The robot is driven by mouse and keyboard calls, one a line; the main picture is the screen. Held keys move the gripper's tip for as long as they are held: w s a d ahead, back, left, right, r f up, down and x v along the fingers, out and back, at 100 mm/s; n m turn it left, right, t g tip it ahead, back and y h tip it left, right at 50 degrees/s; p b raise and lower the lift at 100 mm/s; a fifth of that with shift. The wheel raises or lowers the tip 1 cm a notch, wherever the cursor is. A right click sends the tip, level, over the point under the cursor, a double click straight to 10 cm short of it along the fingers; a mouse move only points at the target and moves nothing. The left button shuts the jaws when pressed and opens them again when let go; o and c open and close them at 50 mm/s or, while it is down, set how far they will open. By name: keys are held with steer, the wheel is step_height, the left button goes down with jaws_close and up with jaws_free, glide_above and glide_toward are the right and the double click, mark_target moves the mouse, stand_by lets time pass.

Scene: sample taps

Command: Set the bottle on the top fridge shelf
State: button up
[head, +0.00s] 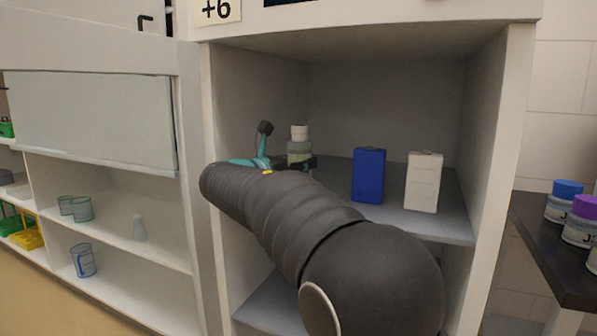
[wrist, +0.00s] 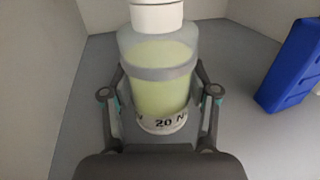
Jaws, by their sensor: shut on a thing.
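The bottle (wrist: 160,75) is translucent with a white cap, pale green contents and a band reading "20 N" near its base. My gripper (wrist: 160,100) is shut on it, one finger on each side. In the head view the bottle (head: 299,150) is upright at the left inside the fridge, its lower part hidden behind my gripper (head: 285,163) and arm. The top fridge shelf (head: 445,222) is the grey surface under it. I cannot tell for sure whether the bottle's base touches the shelf.
A blue box (head: 368,175) and a white box (head: 423,182) stand on the same shelf, right of the bottle. The blue box also shows in the wrist view (wrist: 292,68). The fridge's side walls flank the shelf. Jars (head: 580,221) stand on a dark counter at right.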

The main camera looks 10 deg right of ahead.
steer(key=shift+f, duration=0.7)
steer(key=shift+f, duration=0.1)
steer(key=o, duration=1.4)
steer(key=shift+c, duration=0.2)
steer(key=shift+s+a, duration=0.15)
steer(key=shift+v, duration=3.5)
